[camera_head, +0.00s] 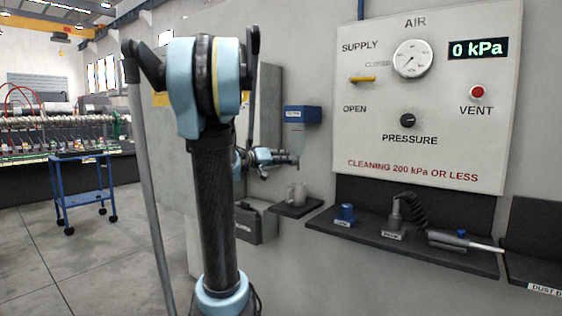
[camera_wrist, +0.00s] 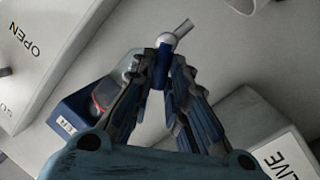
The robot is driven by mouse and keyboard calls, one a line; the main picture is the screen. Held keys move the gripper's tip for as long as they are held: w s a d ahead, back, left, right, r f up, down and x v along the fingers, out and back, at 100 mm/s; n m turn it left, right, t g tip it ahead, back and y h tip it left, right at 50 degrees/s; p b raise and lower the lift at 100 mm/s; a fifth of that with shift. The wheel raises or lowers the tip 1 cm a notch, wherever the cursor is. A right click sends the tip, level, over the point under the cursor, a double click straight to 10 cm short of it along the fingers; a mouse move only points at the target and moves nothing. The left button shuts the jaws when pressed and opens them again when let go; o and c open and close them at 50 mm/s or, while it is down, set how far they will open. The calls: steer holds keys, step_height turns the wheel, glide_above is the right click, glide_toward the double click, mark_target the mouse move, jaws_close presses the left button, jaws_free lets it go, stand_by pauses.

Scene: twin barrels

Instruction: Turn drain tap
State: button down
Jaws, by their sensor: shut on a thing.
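The drain tap (camera_wrist: 163,42) is a small blue knob with a short grey spout, at the top middle of the wrist view. My gripper (camera_wrist: 165,58) is shut on it, with a finger on each side. In the head view my gripper (camera_head: 288,160) is by the wall, just below the blue filter head (camera_head: 303,114) and its pale bowl (camera_head: 294,141). The tap is too small to tell there. In the wrist view the blue filter head (camera_wrist: 72,118) is at left, with a red part in the partly hidden bowl.
A mug (camera_head: 296,193) stands on a small shelf (camera_head: 296,209) below the filter. A grey box (camera_head: 256,224) hangs left of it. The air panel (camera_head: 430,100) reads 0 kPa, with its yellow supply lever horizontal. A tool shelf (camera_head: 400,245) juts out below the panel.

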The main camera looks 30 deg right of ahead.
steer(key=shift+s+d+r+m+t+y, duration=0.15)
steer(key=shift+s+m+y, duration=0.15)
steer(key=shift+m, duration=0.65)
steer(key=shift+s+d+r+m+t+y, duration=0.1)
steer(key=shift+s+m+y, duration=0.15)
steer(key=shift+m, duration=0.75)
steer(key=shift+s+d+r+m+t+y, duration=0.15)
steer(key=shift+s+m+y, duration=0.15)
steer(key=shift+m, duration=0.65)
steer(key=c, duration=1.6)
jaws_free()
steer(key=shift+o, duration=0.2)
steer(key=shift+a, duration=0.1)
steer(key=v, duration=1.1)
steer(key=shift+a, duration=0.4)
